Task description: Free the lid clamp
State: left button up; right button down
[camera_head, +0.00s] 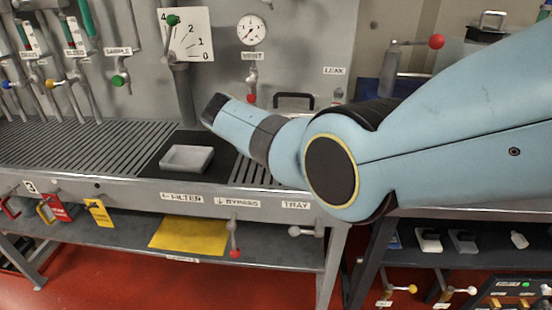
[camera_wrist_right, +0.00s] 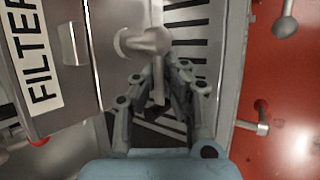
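A metal handle with a rounded grey head (camera_wrist_right: 150,42) and a straight bar stands beside the FILTER-labelled metal face (camera_wrist_right: 38,55) in the right wrist view. I cannot tell for sure that it is the lid clamp. My right gripper (camera_wrist_right: 170,75) has its fingertips close by the bar. The bar overlaps the near fingertip, so I cannot tell whether the fingers touch or grip it. In the head view my blue right arm crosses from the right over the bench; its gripper cannot be made out, nor can a clamp. My left gripper is not in view.
A pale tray (camera_head: 187,158) sits on a dark mat on the slotted bench. A red-tipped lever (camera_head: 234,240) hangs below the BYPASS label. A gauge (camera_head: 251,30) and valves line the back wall. A yellow sheet (camera_head: 190,236) lies on the lower shelf.

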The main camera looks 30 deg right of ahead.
jog(key=shift+w+r, duration=0.2)
jog(key=c, duration=1.4)
grip_release()
jog(key=shift+a+f, duration=0.1)
jog(key=shift+f, duration=0.05)
jog(key=shift+a, duration=0.1)
jog(key=v, duration=0.7)
jog(key=shift+a, duration=0.2)
